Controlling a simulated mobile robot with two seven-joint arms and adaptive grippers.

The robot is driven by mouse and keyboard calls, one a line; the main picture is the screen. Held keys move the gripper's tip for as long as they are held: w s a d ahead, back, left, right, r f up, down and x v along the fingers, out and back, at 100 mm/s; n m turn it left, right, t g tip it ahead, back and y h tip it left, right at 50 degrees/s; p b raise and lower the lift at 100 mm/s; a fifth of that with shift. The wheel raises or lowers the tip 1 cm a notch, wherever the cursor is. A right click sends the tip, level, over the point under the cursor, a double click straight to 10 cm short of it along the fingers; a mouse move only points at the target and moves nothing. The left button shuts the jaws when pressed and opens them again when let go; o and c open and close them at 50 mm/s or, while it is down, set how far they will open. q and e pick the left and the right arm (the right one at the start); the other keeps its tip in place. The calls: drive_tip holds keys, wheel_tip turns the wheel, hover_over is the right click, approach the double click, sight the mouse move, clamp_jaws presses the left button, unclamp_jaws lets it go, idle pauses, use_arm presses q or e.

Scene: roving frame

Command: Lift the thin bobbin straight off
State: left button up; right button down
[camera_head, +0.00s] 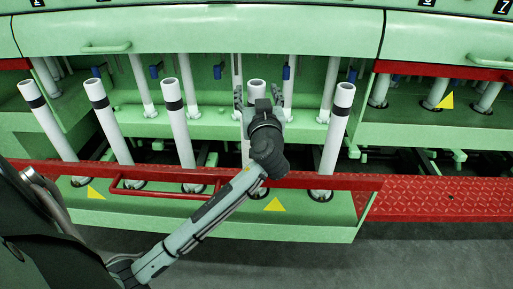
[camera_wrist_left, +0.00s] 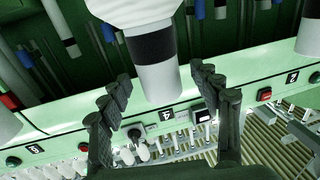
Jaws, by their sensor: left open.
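A white bobbin (camera_head: 256,88) with a black band stands upright in the front row in the head view, its lower part hidden behind my arm. My left gripper (camera_head: 262,95) is open around its upper part, one finger on each side. In the left wrist view the same bobbin (camera_wrist_left: 158,82) shows its pale end and black band between the two open fingers (camera_wrist_left: 160,88), with gaps visible on both sides. I cannot tell which of the similar tubes is called thin. My right gripper is not in view.
Similar banded bobbins stand to the left (camera_head: 178,120) and right (camera_head: 336,130). A green machine panel (camera_head: 230,32) overhangs behind. Open grey floor (camera_head: 420,255) lies in front.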

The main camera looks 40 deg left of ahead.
use_arm(q)
drive_tip(key=shift+x, duration=0.8)
drive_tip(key=shift+s, duration=0.1)
drive_tip(key=shift+c, duration=0.6)
drive_tip(key=shift+f, duration=0.1)
clamp_jaws()
